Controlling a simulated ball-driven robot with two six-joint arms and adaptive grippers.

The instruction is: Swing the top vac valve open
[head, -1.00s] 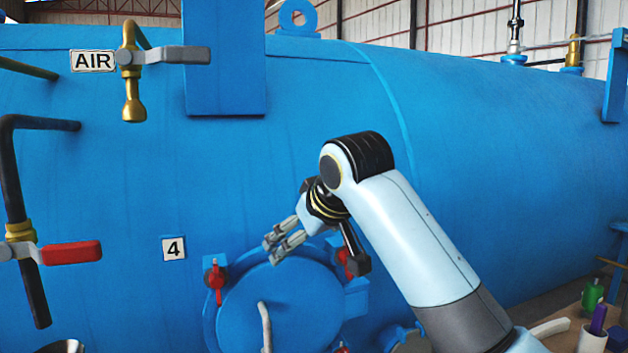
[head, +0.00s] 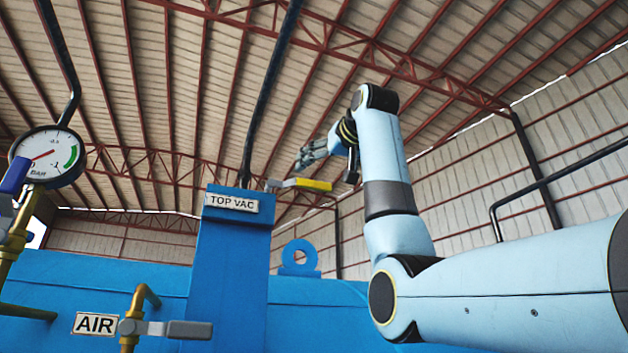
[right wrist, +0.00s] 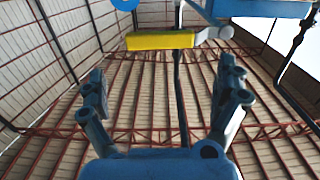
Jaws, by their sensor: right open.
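The top vac valve has a yellow lever handle (head: 306,184) that lies across, pointing right, beside the top of a blue post with the TOP VAC label (head: 232,202). The yellow handle also shows in the right wrist view (right wrist: 160,40), ahead of the fingers and apart from them. My right gripper (head: 305,158) is raised just above the handle in the head view. In the right wrist view its two fingers (right wrist: 162,90) are spread wide with nothing between them. My left gripper is not in view.
A black pipe (head: 268,85) rises behind the post. The AIR valve's grey lever (head: 180,329) is below, and a pressure gauge (head: 47,156) is at the left. A blue lifting eye (head: 300,258) stands on the blue vessel. The space right of the handle is open.

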